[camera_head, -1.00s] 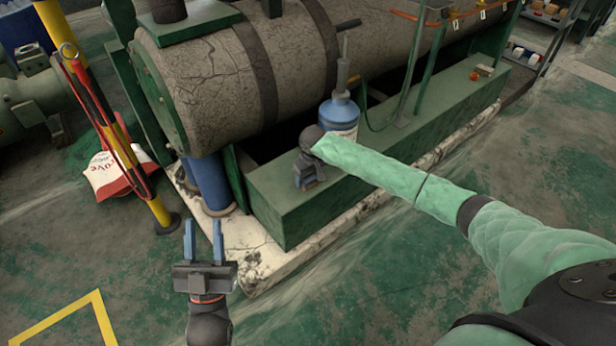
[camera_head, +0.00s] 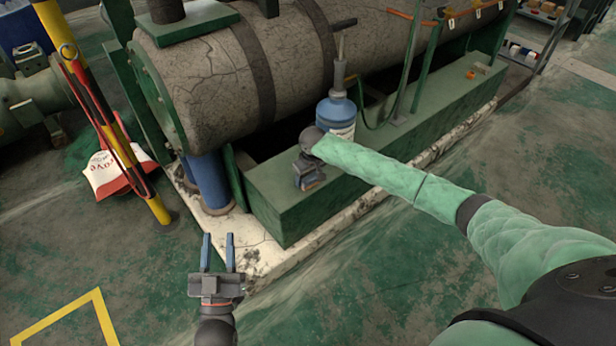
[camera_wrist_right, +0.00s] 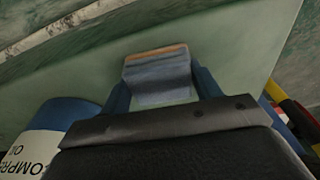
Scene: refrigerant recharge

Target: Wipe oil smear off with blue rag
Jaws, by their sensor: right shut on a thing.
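My right gripper (camera_head: 311,181) points down at the top of the green ledge (camera_head: 270,208), in front of the big grey tank. In the right wrist view it is shut on the blue rag (camera_wrist_right: 157,82), a small folded blue-grey piece with an orange-brown edge. The rag is against or just above the pale green surface; I cannot tell which. No oil smear is clearly visible; the gripper and rag hide part of the ledge. My left gripper (camera_head: 217,240) is open and empty, in front of the ledge's near left corner.
A blue oil bottle (camera_head: 337,113) with a pump stands on the ledge close behind my right gripper; its label shows in the right wrist view (camera_wrist_right: 38,143). A blue pillar (camera_head: 209,182), a yellow post (camera_head: 148,190) and a white-red sack (camera_head: 107,178) stand left. The floor in front is clear.

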